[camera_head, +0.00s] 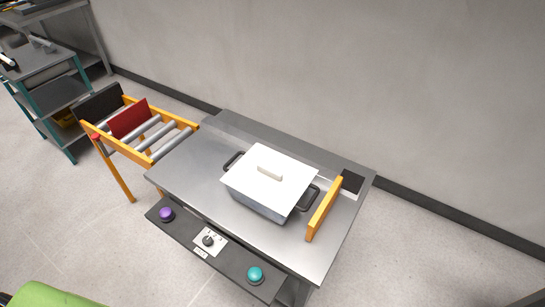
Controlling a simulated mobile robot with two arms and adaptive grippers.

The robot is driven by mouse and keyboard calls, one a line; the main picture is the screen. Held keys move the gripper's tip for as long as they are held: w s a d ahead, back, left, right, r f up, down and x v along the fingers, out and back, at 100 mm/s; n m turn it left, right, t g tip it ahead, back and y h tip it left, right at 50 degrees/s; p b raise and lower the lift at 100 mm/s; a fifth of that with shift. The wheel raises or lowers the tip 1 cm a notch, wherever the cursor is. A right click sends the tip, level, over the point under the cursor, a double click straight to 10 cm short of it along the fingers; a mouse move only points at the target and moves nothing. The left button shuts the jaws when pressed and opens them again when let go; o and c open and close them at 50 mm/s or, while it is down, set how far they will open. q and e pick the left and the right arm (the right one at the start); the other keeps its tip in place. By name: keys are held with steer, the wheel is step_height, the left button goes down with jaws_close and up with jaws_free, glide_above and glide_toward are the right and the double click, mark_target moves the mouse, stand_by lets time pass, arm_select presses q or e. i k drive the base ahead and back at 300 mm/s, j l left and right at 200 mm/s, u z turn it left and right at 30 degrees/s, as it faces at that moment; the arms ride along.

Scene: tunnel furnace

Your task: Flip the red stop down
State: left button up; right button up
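The red stop (130,118) is a flat red plate standing upright across the yellow-framed roller conveyor (158,150) at the left. It rises above the rollers near the conveyor's far left end. A small red knob (96,136) sits on the conveyor's near side rail, close to the plate. Neither of my grippers shows in the head view.
A steel table (200,182) adjoins the conveyor's right end. On it are a lidded white pot (268,180) with black handles and a yellow bar (324,208). The front panel has a purple button (167,214), a dial (208,240) and a teal button (255,275). A shelf cart (48,62) stands at upper left.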

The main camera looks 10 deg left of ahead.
mark_target(127, 121)
steer(key=u, duration=1.55)
steer(key=i+j+z, duration=0.1)
steer(key=i+j, duration=0.45)
steer(key=i+j+z, duration=0.1)
steer(key=i+j, duration=0.4)
steer(key=j, duration=0.15)
steer(key=i+j+z, duration=0.1)
steer(key=i+j, duration=0.4)
steer(key=i, duration=0.25)
steer(key=i+j+z, duration=0.1)
steer(key=i+j, duration=0.4)
steer(key=i, duration=0.2)
